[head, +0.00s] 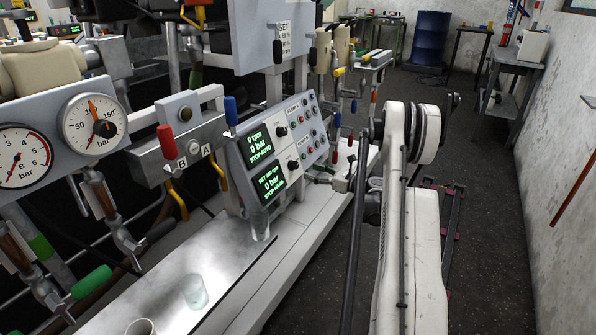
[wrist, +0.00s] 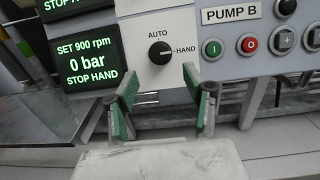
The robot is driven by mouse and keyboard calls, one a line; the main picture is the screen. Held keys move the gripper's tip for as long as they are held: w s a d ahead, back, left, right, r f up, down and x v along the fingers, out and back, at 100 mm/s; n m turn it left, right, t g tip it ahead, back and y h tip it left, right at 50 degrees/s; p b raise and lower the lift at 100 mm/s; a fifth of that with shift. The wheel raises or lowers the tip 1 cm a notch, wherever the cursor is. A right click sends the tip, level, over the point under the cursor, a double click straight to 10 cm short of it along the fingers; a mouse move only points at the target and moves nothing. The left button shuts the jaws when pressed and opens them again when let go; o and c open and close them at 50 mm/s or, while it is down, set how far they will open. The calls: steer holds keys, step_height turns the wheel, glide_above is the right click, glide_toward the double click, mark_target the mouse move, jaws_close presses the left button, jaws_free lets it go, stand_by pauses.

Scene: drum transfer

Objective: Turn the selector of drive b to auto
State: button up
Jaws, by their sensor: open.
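The selector (wrist: 160,53) of drive b is a black round knob on the grey panel, with AUTO printed above it and HAND to its right. Its white mark points right, toward HAND. The lower display (wrist: 84,60) beside it reads SET 900 rpm, 0 bar, STOP HAND. My gripper (wrist: 164,100) is open and empty, its two green-padded fingers below the knob, one to each side, apart from it. In the head view the lower selector (head: 293,164) shows small on the control panel, left of my arm.
Right of the selector are the PUMP B label (wrist: 243,14), a green button (wrist: 212,47), a red button (wrist: 250,43) and other buttons. A glass (head: 260,222) stands below the displays on the bench. Coloured-handled valves (head: 166,139) stand left of the panel.

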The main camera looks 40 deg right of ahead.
mark_target(297, 167)
steer(key=b+x, duration=0.1)
steer(key=x, duration=0.6)
steer(key=shift+b, duration=0.3)
steer(key=c, duration=1.1)
